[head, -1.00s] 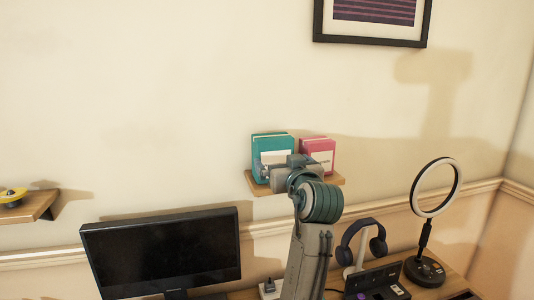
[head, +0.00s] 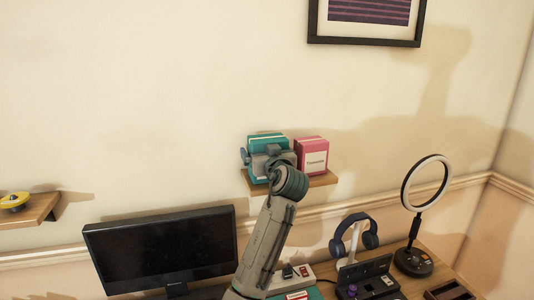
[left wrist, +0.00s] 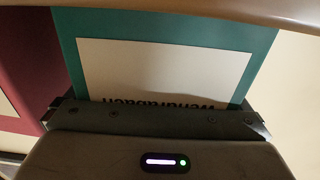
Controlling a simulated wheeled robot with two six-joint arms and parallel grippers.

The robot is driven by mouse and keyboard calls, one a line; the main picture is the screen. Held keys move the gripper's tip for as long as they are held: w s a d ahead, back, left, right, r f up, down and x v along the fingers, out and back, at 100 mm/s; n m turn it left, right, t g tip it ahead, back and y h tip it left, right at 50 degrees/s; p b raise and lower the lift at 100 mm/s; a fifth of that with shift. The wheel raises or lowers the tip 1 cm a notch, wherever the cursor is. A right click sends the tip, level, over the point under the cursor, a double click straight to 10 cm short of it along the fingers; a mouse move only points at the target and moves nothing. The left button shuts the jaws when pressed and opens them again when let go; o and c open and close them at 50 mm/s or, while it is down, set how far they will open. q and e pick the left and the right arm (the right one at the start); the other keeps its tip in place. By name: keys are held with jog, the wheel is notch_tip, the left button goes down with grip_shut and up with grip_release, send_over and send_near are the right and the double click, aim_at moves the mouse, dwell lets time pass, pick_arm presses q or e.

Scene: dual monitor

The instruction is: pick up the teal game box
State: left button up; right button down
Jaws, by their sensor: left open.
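The teal game box (head: 267,141) stands upright on a small wooden wall shelf (head: 322,181), at the shelf's left part. My left gripper (head: 266,157) is open at the front of the box, with one finger showing by its left side. It hides the box's lower front in the head view. In the left wrist view the teal box (left wrist: 165,65) fills the middle, with a white label and upside-down lettering. The left gripper (left wrist: 160,118) spans its width there, its fingers by the two sides; I cannot tell whether they touch it. My right gripper is in neither view.
A pink box (head: 312,156) stands just right of the teal box on the shelf. Below are a monitor (head: 160,250), headphones on a stand (head: 354,240) and a ring light (head: 427,184). Another shelf (head: 30,210) is at the far left. The wall above the boxes is clear.

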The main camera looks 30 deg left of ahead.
pick_arm(q)
jog(key=shift+w, duration=0.1)
jog(key=shift+d, duration=0.1)
jog(key=shift+c, duration=1.1)
jog(key=c, duration=0.6)
jog(key=shift+r, duration=0.15)
